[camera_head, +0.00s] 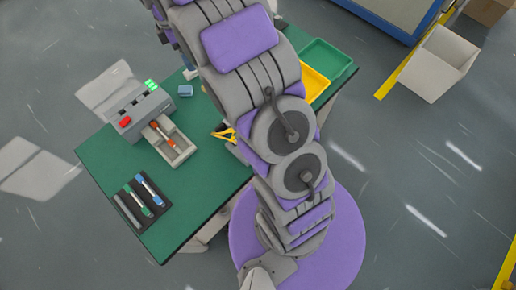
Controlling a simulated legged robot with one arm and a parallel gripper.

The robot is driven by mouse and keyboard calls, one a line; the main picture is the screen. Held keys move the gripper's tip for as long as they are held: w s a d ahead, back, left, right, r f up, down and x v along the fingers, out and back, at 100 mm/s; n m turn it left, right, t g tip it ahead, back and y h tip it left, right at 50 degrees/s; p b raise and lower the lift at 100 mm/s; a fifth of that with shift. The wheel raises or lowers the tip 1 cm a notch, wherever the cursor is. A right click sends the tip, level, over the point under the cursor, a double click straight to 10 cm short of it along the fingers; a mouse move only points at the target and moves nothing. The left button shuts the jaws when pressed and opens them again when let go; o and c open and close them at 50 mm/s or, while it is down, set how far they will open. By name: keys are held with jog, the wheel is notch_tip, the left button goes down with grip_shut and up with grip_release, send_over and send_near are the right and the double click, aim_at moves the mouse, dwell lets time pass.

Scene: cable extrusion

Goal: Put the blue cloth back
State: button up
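A small blue block-like item (185,90), which may be the folded blue cloth, lies on the green table (200,180) near its far edge. It is just right of a grey device with green and red buttons. It is too small to tell its folds. My purple and grey arm crosses the picture from top to bottom and hides the right-middle part of the table. No gripper fingers show, so I cannot see what the gripper holds.
The grey button device (143,108) and an open grey tray (170,143) stand on the table. A black holder (145,203) with pen-like tools lies at the front left. Yellow (314,84) and green (325,62) bins stand behind my arm. A white box (440,62) stands on the floor.

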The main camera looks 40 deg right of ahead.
jog(key=s+r+m, duration=0.4)
jog(key=s, duration=0.6)
jog(key=s+r+m, duration=0.3)
jog(key=s+m, duration=0.2)
jog(key=s, duration=0.5)
jog(key=s+a+f+m+g, duration=0.1)
jog(key=s+m, duration=0.6)
jog(key=s, duration=1.2)
jog(key=shift+s+a+f+y, duration=0.25)
jog(key=shift+s+a+y, duration=0.1)
jog(key=shift+a, duration=0.25)
